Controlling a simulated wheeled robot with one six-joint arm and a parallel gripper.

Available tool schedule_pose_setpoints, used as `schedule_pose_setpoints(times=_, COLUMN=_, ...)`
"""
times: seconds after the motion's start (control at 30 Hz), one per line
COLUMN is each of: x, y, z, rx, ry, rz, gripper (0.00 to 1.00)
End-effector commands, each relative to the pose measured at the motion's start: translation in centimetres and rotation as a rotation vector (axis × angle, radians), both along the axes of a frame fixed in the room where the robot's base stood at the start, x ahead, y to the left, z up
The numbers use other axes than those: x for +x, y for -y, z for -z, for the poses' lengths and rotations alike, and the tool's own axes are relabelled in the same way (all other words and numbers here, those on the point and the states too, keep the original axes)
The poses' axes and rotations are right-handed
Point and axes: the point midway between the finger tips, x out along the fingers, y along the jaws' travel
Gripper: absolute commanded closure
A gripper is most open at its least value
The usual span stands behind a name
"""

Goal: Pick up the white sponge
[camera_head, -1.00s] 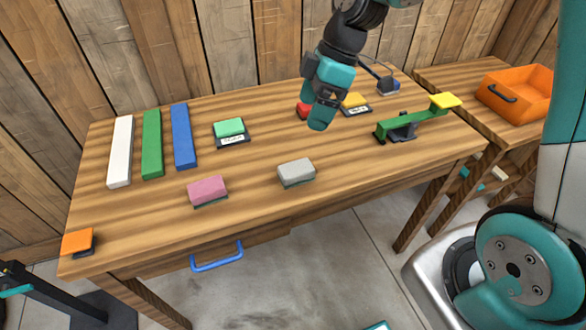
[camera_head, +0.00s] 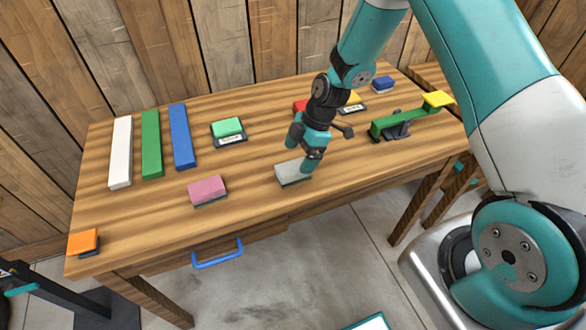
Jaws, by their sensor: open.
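The white sponge (camera_head: 290,173) looks pale grey-white with a darker underside. It lies flat on the wooden table near the front edge, right of the pink sponge. My gripper (camera_head: 302,162) is open just above and at the right end of the sponge, with its fingers pointing down. One finger overlaps the sponge's right end in the picture. I cannot tell whether it touches. The arm hides part of the table behind the sponge.
A pink sponge (camera_head: 207,190) lies to the left, with a green sponge (camera_head: 228,127) on a labelled base behind. White, green and blue bars (camera_head: 182,137) lie at far left. A green seesaw balance (camera_head: 400,123) stands at right. A blue drawer handle (camera_head: 217,254) is at the front.

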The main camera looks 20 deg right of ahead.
Motion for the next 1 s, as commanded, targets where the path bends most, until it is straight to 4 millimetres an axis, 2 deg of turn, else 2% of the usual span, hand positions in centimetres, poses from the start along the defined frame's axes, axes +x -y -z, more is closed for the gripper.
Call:
schedule_pose_setpoints(times=0.13, x=-0.2, y=-0.5, z=0.9, rx=0.0, ry=-0.002, rz=-0.001, gripper=0.12)
schedule_pose_setpoints(times=0.4, x=-0.4, y=-2.0, z=4.4, rx=-0.001, ry=-0.001, rz=0.0, gripper=0.12)
schedule_pose_setpoints(times=0.67, x=-0.3, y=-2.1, z=4.9, rx=-0.001, ry=0.001, rz=0.0, gripper=0.12)
schedule_pose_setpoints(times=0.7, x=-0.4, y=-2.1, z=4.9, rx=-0.001, ry=0.001, rz=0.0, gripper=0.14)
schedule_pose_setpoints(times=0.9, x=-0.4, y=-2.1, z=4.9, rx=0.0, ry=0.001, rz=0.001, gripper=0.6)
schedule_pose_setpoints(times=0.93, x=-0.4, y=-2.1, z=4.9, rx=0.0, ry=0.001, rz=0.001, gripper=0.65)
schedule_pose_setpoints(times=1.0, x=-0.3, y=-2.1, z=4.9, rx=0.0, ry=0.001, rz=0.001, gripper=0.65)
